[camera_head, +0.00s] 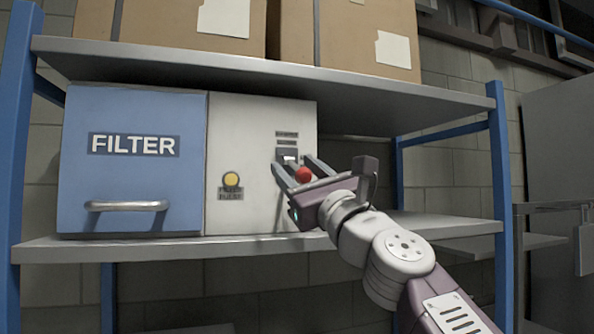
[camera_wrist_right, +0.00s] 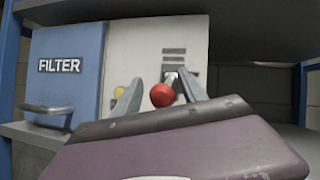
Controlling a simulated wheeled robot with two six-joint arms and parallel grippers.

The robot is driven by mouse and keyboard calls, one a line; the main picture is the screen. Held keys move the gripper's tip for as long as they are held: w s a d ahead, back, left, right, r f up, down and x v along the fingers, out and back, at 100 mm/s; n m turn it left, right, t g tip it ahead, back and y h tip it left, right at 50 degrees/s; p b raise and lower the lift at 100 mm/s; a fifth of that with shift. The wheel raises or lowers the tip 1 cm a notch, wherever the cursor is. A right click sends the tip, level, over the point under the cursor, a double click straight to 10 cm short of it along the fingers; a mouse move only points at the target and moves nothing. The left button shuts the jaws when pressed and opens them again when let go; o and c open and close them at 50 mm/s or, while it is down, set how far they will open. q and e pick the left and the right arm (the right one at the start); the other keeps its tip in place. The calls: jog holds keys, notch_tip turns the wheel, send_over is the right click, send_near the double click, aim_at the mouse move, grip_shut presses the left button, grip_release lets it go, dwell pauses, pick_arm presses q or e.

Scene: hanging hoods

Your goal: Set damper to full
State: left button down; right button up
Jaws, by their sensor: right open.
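The damper control is a lever with a red knob (camera_head: 303,174) on the white front of the filter unit (camera_head: 240,130). A dark slot with small labels (camera_head: 287,150) shows just above the knob. My right gripper (camera_head: 298,168) is open, with its two fingers pointing at the panel around the knob. In the right wrist view the red knob (camera_wrist_right: 163,95) sits between the open fingers (camera_wrist_right: 160,92), and I see no finger closed on it. My left gripper is not in view.
A yellow button (camera_head: 232,179) is on the panel left of the lever. A blue FILTER door (camera_head: 135,170) with a grey handle (camera_head: 126,206) is further left. A metal shelf (camera_head: 250,75) with cardboard boxes (camera_head: 350,35) is above. The lower shelf is free at right.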

jog(key=shift+s+d+f, duration=0.15)
jog(key=shift+f, duration=0.1)
jog(key=b+v, duration=0.5)
jog(key=v, duration=0.3)
jog(key=shift+s, duration=0.1)
jog(key=shift+s+d+b, duration=0.1)
jog(key=shift+s+b, duration=0.1)
jog(key=shift+b, duration=0.1)
